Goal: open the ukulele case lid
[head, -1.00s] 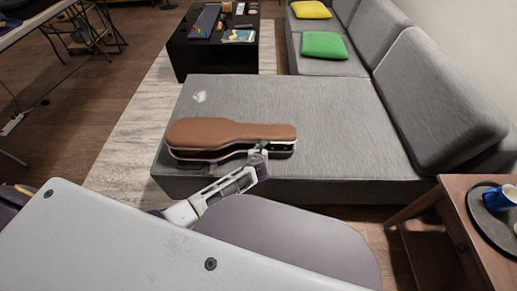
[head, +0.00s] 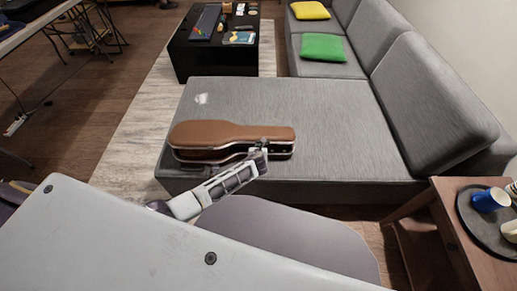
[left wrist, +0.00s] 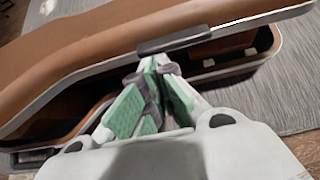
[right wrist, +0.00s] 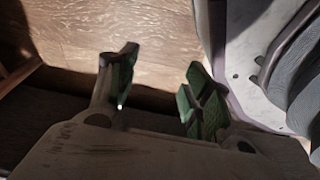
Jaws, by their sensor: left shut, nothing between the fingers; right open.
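The brown ukulele case lies flat on the grey sofa seat, its lid (head: 225,133) on top. In the left wrist view the lid (left wrist: 90,48) is ajar, with a dark gap between its pale rim and the lower shell (left wrist: 85,125). A dark handle (left wrist: 174,40) sits on the lid's front rim. My left gripper (head: 260,153) is at the case's front edge. Its green-padded fingers (left wrist: 156,90) are shut and empty, with the tips just under the handle at the gap; contact is unclear. My right gripper (right wrist: 160,68) is open and empty, away from the case.
A wooden side table (head: 447,205) with a tray and blue cup (head: 489,199) stands at the right. A black low table (head: 205,60) holding small items is at the back.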

